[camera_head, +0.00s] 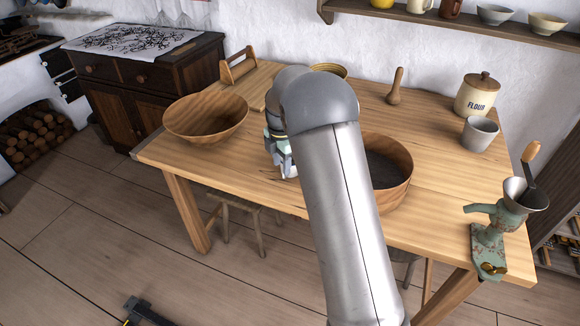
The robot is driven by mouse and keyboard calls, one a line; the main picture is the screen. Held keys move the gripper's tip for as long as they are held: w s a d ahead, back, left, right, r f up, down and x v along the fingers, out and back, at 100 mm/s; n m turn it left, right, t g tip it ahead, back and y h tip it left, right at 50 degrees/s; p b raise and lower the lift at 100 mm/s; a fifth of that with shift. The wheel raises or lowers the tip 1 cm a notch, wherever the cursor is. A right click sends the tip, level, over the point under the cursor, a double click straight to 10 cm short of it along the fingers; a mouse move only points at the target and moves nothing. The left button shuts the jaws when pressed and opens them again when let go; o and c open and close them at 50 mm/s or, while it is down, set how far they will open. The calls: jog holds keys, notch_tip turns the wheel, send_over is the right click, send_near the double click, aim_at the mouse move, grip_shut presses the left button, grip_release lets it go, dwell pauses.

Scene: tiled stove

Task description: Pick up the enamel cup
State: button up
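A pale grey, cup-like vessel (479,134) stands upright at the right of the wooden table, in front of the flour jar; I cannot tell whether it is the enamel cup. My gripper (285,168) is low over the table's front middle, between the wooden bowl and the round wooden tub. My own arm hides most of it, so its fingers and anything between them cannot be made out. A small whitish patch shows at its lower end; I cannot tell whether it is a cup or part of the gripper. The grey vessel is well apart from my gripper.
On the table (440,155) are a wooden bowl (205,118), a round tub (398,172), a flour jar (477,94), a pestle-like tool (396,86) and a clamped grinder (500,220). A shelf (450,22) holds mugs and bowls. The table's right middle is clear.

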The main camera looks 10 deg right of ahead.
jog(key=shift+w+d+f+p, duration=0.1)
jog(key=shift+f+p, duration=0.15)
jog(key=shift+f, duration=1.25)
jog(key=shift+w+d+f+p, duration=0.1)
jog(key=shift+f+p, duration=0.1)
jog(key=shift+f, duration=1.3)
grip_shut()
